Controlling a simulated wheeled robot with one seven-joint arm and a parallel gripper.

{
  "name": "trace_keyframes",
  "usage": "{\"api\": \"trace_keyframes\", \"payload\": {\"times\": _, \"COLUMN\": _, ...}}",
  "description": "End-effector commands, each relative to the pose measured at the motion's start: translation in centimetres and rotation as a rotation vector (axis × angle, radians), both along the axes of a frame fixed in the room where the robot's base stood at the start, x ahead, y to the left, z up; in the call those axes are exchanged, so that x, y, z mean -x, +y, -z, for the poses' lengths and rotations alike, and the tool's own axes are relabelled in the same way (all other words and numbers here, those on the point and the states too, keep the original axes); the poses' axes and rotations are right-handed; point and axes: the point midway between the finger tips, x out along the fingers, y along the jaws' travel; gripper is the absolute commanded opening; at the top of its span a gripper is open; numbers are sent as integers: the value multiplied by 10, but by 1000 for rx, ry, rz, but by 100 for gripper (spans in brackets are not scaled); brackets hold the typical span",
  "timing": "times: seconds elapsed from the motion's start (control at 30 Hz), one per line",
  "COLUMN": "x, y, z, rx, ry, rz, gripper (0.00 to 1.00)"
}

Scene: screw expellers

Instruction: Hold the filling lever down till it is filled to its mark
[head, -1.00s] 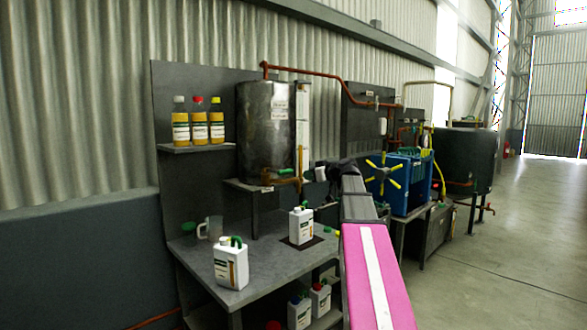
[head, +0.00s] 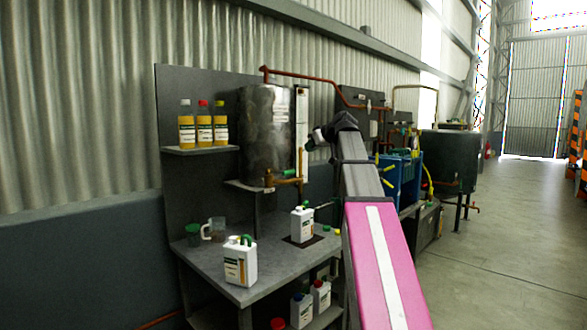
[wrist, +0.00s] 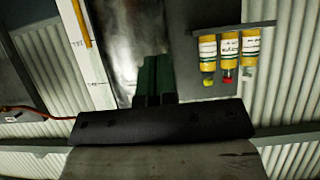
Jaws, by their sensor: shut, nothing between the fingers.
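The metal tank (head: 265,135) stands on a bracket shelf, with a brass tap low on its right side. The tap's green lever (head: 288,172) lies about level. In the wrist view my dark green fingers (wrist: 153,78) are together and empty, facing the tank wall. The lever is not in the wrist view.
A sight gauge (head: 303,120) with a yellow column stands right of the tank. Another white can (head: 240,262), a clear jug (head: 214,229) and a dark green cup (head: 193,234) stand on the bench. Bottles (head: 204,130) line a shelf at left. Blue machinery (head: 405,178) stands behind my arm.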

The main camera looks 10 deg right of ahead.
Motion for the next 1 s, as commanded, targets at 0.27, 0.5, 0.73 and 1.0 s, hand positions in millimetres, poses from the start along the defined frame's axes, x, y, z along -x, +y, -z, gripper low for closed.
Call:
{"api": "trace_keyframes", "payload": {"times": 0.27, "x": -7, "y": 5, "z": 4, "rx": 0, "ry": -1, "rz": -1, "gripper": 0}}
{"api": "trace_keyframes", "payload": {"times": 0.5, "x": -35, "y": 25, "z": 24, "rx": 0, "ry": 0, "rz": -2, "gripper": 0}}
{"api": "trace_keyframes", "payload": {"times": 0.73, "x": -65, "y": 47, "z": 45, "rx": -1, "ry": -1, "rz": -2, "gripper": 0}}
{"api": "trace_keyframes", "payload": {"times": 1.0, "x": -76, "y": 55, "z": 79, "rx": -1, "ry": 0, "rz": 1, "gripper": 0}}
